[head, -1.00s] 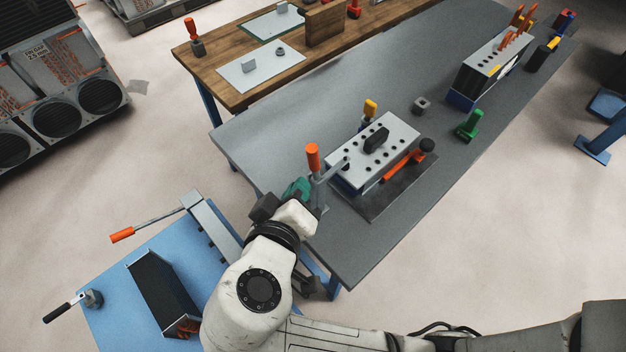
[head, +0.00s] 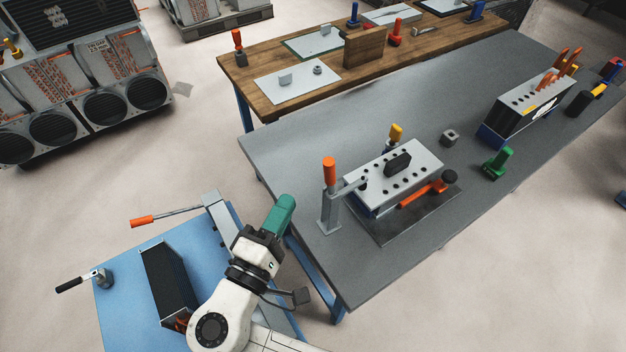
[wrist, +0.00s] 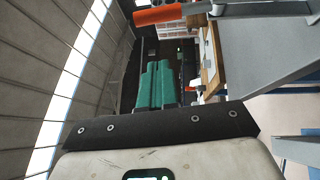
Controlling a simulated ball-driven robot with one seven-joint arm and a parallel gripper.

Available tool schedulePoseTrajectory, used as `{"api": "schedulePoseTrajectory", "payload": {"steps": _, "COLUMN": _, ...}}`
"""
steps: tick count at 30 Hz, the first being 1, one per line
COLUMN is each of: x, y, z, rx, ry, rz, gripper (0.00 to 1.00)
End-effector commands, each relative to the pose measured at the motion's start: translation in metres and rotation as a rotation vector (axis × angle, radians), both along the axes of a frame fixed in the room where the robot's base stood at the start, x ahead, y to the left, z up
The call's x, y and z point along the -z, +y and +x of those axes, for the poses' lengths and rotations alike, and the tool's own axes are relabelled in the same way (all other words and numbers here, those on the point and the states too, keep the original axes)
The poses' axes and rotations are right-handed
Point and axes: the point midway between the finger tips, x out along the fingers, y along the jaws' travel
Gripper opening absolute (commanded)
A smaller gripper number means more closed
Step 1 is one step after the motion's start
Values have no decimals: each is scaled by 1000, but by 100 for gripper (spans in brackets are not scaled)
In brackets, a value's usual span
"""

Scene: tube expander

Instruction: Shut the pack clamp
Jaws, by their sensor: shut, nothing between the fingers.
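A toggle clamp with an upright orange handle (head: 330,172) stands on the grey table at the left end of a grey-topped block (head: 409,155); its arm reaches toward the block's top. A second lever with an orange grip (head: 143,222) lies out sideways from a grey beam (head: 222,218) on the blue bench, near a black finned pack (head: 168,283). I cannot tell for certain which is the pack clamp. My gripper (head: 285,204) has green fingers, shut and empty, left of the upright clamp and apart from it. The wrist view shows the fingers (wrist: 155,85) and an orange handle (wrist: 160,15).
The grey table (head: 300,140) has a green clamp (head: 497,163), a small grey block (head: 450,137) and a rack with orange handles (head: 527,104). A wooden bench (head: 262,107) is behind.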

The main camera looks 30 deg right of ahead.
Motion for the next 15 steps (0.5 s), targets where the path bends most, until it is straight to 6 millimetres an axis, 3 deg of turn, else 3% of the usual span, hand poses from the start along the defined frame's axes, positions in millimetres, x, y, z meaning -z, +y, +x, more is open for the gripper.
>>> {"api": "schedulePoseTrajectory", "payload": {"steps": 5, "x": -6, "y": -30, "z": 19, "rx": 3, "ry": 1, "rz": 0, "gripper": 0}}
{"api": "schedulePoseTrajectory", "payload": {"steps": 15, "x": -8, "y": -66, "z": 12, "rx": 0, "ry": 2, "rz": 1, "gripper": 0}}
